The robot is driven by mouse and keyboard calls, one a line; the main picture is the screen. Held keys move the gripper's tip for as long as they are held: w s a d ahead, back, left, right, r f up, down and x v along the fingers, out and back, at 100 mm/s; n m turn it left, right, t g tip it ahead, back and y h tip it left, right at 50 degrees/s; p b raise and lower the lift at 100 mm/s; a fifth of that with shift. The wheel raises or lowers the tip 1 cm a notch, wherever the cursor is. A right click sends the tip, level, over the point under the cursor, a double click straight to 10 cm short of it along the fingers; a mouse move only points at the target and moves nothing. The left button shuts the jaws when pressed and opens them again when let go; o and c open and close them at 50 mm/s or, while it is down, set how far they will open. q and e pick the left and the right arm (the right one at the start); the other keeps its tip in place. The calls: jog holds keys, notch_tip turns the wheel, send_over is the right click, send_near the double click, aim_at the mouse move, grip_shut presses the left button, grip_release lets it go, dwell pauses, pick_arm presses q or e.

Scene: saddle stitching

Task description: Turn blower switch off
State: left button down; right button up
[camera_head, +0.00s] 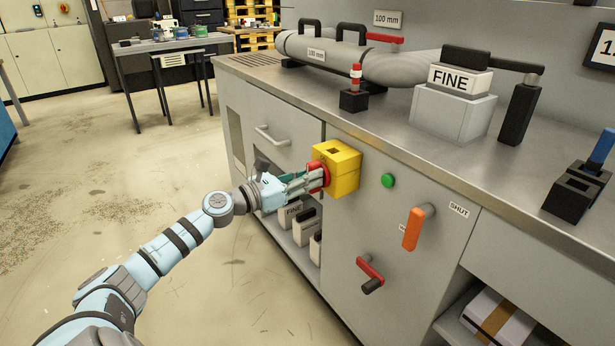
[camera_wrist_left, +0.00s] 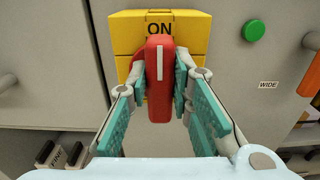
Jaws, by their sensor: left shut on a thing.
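The blower switch is a yellow box (camera_head: 342,166) with a red handle (camera_head: 322,176) on the front of the grey cabinet. In the left wrist view the yellow box (camera_wrist_left: 188,38) carries the label ON above the red handle (camera_wrist_left: 160,85), which stands upright with a white line on it. My left gripper (camera_head: 308,182) is shut on the red handle. In the left wrist view its fingers (camera_wrist_left: 163,80) touch the handle from both sides. My right gripper is not in view.
A green button (camera_head: 388,181), an orange lever (camera_head: 412,230) marked SHUT and a red lever (camera_head: 370,270) sit on the cabinet front to the right. A drawer handle (camera_head: 272,137) is to the left. A grey pipe (camera_head: 330,55) and a FINE block (camera_head: 455,100) stand on top.

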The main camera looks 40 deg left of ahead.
pick_arm(q)
jog(key=shift+n+p, duration=0.3)
jog(key=n+p, duration=0.2)
jog(key=n, duration=0.1)
jog(key=shift+a+r+p, duration=0.1)
jog(key=shift+p, duration=0.25)
jog(key=n+p, duration=0.2)
jog(key=n, duration=0.1)
jog(key=n+p, duration=0.2)
jog(key=n, duration=0.2)
jog(key=n+p, duration=0.2)
jog(key=n, duration=0.1)
jog(key=shift+w+a+f+p, duration=0.1)
jog(key=shift+a+f+p, duration=0.15)
jog(key=shift+f+p, duration=0.15)
jog(key=n+p, duration=0.2)
jog(key=n, duration=0.2)
jog(key=shift+f, duration=0.2)
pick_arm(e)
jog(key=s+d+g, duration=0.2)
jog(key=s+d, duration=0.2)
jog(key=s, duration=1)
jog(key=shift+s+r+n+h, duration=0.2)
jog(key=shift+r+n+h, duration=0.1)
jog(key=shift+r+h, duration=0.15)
pick_arm(q)
jog(key=shift+n, duration=0.3)
